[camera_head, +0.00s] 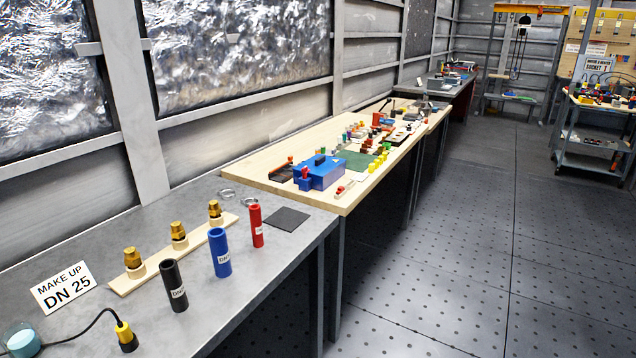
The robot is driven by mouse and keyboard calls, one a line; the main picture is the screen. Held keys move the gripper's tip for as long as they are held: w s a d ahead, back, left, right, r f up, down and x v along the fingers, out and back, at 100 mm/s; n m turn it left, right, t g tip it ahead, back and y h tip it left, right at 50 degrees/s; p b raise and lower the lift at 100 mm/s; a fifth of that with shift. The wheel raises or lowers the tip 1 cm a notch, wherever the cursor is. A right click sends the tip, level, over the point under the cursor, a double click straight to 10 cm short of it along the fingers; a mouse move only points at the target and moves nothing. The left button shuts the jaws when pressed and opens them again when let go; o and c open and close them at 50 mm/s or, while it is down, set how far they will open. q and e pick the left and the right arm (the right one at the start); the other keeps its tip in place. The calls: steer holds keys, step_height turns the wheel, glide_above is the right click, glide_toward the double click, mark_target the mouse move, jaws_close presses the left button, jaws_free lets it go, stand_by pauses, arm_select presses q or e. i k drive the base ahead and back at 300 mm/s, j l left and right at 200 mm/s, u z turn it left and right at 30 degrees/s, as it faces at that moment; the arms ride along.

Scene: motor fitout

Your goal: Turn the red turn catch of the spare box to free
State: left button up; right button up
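Neither of my grippers is in view.
A grey bench in front holds black (174,286), blue (219,253) and red (256,226) tubes, brass fittings on a wooden strip, and a "MAKE UP DN 25" sign (63,288). Small coloured parts crowd the wooden bench beyond the box. The floor (450,270) at right is clear.

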mark_target(305, 170)
steer(key=i+j, duration=0.1)
steer(key=i, duration=0.2)
steer(key=i+l+u, duration=0.1)
steer(key=i+l, duration=0.25)
steer(key=i+l+u, duration=0.1)
steer(key=i+l, duration=0.2)
steer(key=i+l+u, duration=0.1)
steer(key=i+l, duration=0.2)
steer(key=i+l+u, duration=0.1)
steer(key=i+l, duration=0.15)
steer(key=l, duration=0.25)
steer(key=i+l+u, duration=0.15)
steer(key=i+l, duration=0.15)
steer(key=i+l+u, duration=0.1)
steer(key=i+l, duration=0.15)
steer(key=l, duration=0.3)
